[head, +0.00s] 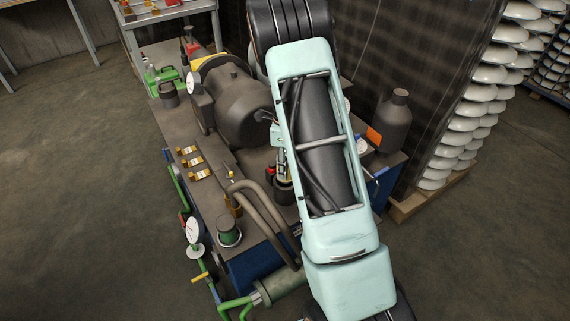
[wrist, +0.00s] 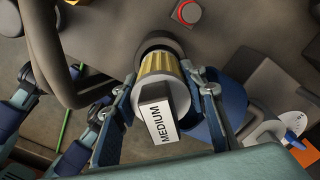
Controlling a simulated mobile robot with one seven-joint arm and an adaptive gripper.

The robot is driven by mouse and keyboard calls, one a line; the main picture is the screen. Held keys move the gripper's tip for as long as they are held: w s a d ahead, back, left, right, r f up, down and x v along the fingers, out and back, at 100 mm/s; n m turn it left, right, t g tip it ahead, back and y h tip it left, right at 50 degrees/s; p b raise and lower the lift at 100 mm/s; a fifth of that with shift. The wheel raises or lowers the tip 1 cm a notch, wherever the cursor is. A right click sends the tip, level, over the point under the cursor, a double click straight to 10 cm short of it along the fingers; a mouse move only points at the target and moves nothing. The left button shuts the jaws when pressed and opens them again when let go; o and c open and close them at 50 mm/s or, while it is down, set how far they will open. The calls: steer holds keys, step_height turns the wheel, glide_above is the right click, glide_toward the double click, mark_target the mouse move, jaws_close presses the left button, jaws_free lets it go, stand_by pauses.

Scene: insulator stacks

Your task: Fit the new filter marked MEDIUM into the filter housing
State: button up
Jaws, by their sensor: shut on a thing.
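The new filter, with yellow pleats (wrist: 161,64) and a white label reading MEDIUM, sits between the fingers of my gripper (wrist: 162,82) in the wrist view. My gripper is shut on its sides. The dark round rim of the filter housing (wrist: 158,40) shows just beyond the filter's far end, and the filter lines up with it. I cannot tell whether that end is inside the rim or above it. In the head view my arm covers most of my gripper; the dark housing (head: 284,192) shows at the arm's left edge.
Bent pipes (head: 262,205) rise on the bench left of the housing. A large grey motor-like body (head: 240,105) stands behind, and a grey bottle (head: 393,120) stands to the right. Three small yellow-and-white pieces (head: 193,162) lie at the bench's left.

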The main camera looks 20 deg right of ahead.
steer(key=shift+f+b, duration=1.3)
steer(key=shift+f, duration=0.85)
steer(key=o, duration=1.2)
step_height(320, 180, up, 12)
steer(key=shift+r, duration=0.1)
